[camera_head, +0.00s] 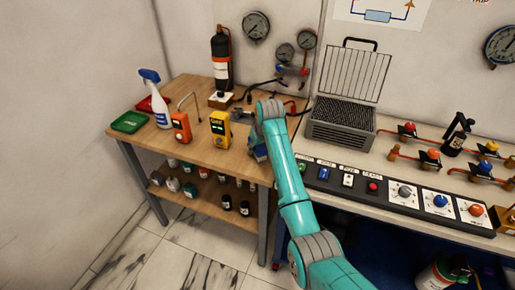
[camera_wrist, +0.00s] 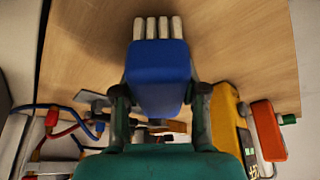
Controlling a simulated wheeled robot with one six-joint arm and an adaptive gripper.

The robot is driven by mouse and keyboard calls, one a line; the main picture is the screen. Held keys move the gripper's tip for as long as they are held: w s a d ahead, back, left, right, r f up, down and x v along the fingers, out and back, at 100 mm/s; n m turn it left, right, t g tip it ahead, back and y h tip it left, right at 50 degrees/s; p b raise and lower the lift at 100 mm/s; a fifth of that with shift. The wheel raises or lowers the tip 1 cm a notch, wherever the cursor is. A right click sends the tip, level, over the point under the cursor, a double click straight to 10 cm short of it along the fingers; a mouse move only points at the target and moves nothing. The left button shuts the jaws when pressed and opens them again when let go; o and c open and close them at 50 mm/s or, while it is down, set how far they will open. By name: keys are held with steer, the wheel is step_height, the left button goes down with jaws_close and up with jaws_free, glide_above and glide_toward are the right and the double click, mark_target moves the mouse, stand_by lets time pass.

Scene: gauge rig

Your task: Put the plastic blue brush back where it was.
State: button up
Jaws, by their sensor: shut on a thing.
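The blue brush (camera_wrist: 158,72) has a blue plastic body and a row of whitish bristles pointing to the top of the wrist view. My gripper (camera_wrist: 160,93) is shut on its body, one finger on each side. In the head view, a bit of the brush's blue (camera_head: 260,152) shows beside my teal arm, over the right edge of the wooden table (camera_head: 205,155). My arm hides most of the gripper there. Whether the brush touches the table is unclear.
A yellow meter (camera_head: 220,129) and an orange meter (camera_head: 181,127) stand left of my gripper. A black bottle (camera_head: 221,62), spray bottle (camera_head: 155,100) and green tray (camera_head: 129,122) stand farther off. The grey heater box (camera_head: 342,122) is to the right. The table's front strip looks clear.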

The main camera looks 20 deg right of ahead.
steer(key=shift+f, duration=0.25)
steer(key=shift+f, duration=0.15)
steer(key=o, duration=1.1)
steer(key=v, duration=1.2)
steer(key=shift+s, duration=0.1)
